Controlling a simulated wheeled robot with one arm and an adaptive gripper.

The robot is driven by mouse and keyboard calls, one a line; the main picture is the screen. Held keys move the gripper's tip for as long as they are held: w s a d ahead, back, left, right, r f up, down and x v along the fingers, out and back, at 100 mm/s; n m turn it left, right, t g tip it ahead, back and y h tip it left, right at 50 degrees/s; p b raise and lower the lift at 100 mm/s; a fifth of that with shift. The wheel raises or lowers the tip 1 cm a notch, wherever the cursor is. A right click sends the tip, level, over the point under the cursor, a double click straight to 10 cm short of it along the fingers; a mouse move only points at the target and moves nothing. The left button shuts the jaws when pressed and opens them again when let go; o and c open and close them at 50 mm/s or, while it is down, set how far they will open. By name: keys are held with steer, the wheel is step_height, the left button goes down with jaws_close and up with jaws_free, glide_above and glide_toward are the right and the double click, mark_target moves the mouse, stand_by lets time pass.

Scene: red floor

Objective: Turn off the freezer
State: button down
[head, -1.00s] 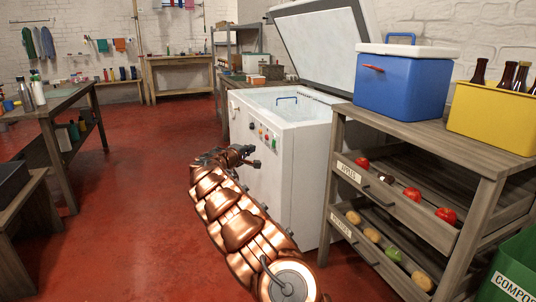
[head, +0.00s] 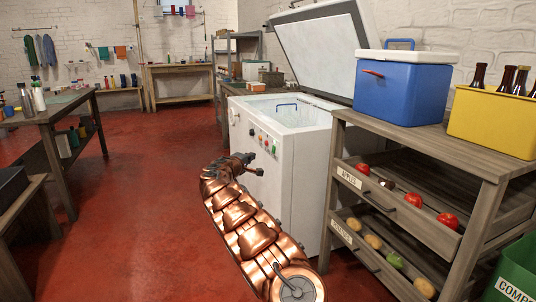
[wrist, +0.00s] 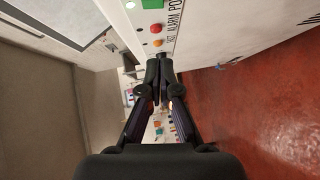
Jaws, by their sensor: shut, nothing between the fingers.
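The white chest freezer (head: 300,180) stands right of centre in the head view with its lid (head: 318,48) raised. Its front panel carries a dark knob, a green switch and small red and orange round lights or buttons. In the wrist view the panel shows turned sideways, with the green switch (wrist: 152,3), a red button (wrist: 156,28) and an orange one (wrist: 158,43) beside printed words, partly readable as "ALARM". My gripper (head: 260,172) is shut and empty, just in front of the panel. In the wrist view its fingertips (wrist: 160,58) sit just below the orange button; contact cannot be told.
A wooden shelf (head: 480,148) with produce drawers stands close right of the freezer, bearing a blue cooler (head: 400,88) and a yellow crate (head: 490,125) of bottles. A workbench (head: 60,110) stands left. Red floor (head: 130,200) between is clear.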

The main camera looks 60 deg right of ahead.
mark_target(274, 149)
steer(key=s+x, duration=0.2)
steer(key=x, duration=0.9)
steer(key=shift+s+d+f, duration=0.15)
steer(key=shift+s+d, duration=0.15)
steer(key=shift+s, duration=0.15)
stand_by(0.5)
